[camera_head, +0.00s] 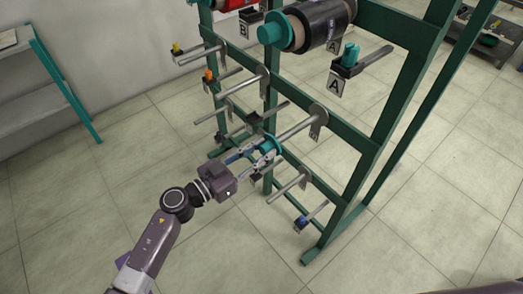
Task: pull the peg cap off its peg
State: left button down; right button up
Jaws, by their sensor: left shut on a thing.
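My left gripper (262,158) reaches in from the lower left to the middle of the green rack (345,133). It is shut on a teal peg cap (269,143). The cap is at the near end of a grey peg (296,130), which has a grey disc (318,114) at its rack end. The fingers partly cover the cap. I cannot tell whether the cap is still seated on the peg or just clear of its tip. My right gripper is not in view.
Other bare pegs (243,86) stick out nearby. A black roll (328,22) with a teal cap (271,32) sits above, beside a teal piece (350,55) on an "A" holder. Floor at left is clear.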

pick_arm(q)
jog(key=shift+r, duration=0.15)
jog(key=shift+s+a+f+p, duration=0.2)
jog(key=shift+s+a+p, duration=0.15)
jog(key=shift+a+p, duration=0.05)
jog(key=shift+p+v, duration=0.4)
jog(key=shift+v, duration=2.1)
jog(key=shift+a, duration=0.1)
